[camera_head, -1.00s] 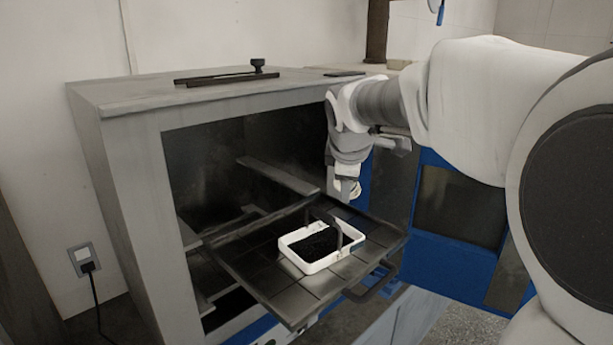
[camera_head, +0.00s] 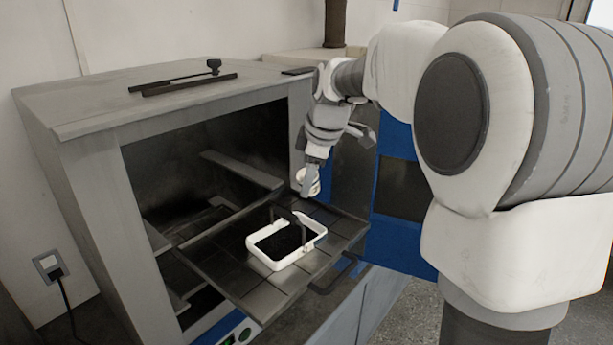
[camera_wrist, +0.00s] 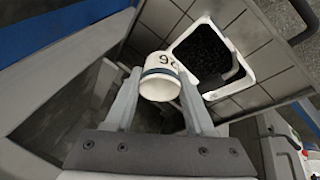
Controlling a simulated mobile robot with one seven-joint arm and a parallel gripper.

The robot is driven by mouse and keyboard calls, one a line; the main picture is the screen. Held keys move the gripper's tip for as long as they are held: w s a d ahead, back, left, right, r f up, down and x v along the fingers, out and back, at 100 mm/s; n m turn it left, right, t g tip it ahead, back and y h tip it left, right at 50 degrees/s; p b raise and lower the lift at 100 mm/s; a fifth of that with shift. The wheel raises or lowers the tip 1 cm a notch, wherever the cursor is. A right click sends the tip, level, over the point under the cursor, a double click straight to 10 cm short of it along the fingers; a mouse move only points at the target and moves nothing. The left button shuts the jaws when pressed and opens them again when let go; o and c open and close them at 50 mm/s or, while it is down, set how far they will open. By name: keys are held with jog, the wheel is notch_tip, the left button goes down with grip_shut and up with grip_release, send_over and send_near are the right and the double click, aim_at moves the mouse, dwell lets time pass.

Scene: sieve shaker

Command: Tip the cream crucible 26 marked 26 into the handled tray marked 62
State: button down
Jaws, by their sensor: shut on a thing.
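The cream crucible (camera_head: 309,182) is held in my gripper (camera_head: 304,176), which is shut on it. In the wrist view the crucible (camera_wrist: 161,74) sits between the two fingertips (camera_wrist: 158,88), with a dark blue band and a dark marking that looks upside down and partly turned away. The white handled tray (camera_head: 256,257) rests on the dark tiled shelf, below and a little left of the crucible in the head view. It holds dark granular stuff and has a dark arched handle. The tray (camera_wrist: 240,88) shows beyond the crucible in the wrist view. Its marking is not readable.
The tiled shelf (camera_head: 225,270) sticks out of an open grey cabinet (camera_head: 75,150), whose frame stands left and behind. Dark bars (camera_head: 185,83) lie on the cabinet's top. A blue-framed unit (camera_head: 395,225) stands to the right. Bare shelf surrounds the tray.

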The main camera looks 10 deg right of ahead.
jog(key=g+y, duration=0.2)
jog(key=shift+r+m+y, duration=0.3)
jog(key=shift+r+y, duration=0.05)
jog(key=shift+y, duration=0.05)
jog(key=shift+a+b, duration=0.1)
jog(key=shift+b, duration=0.65)
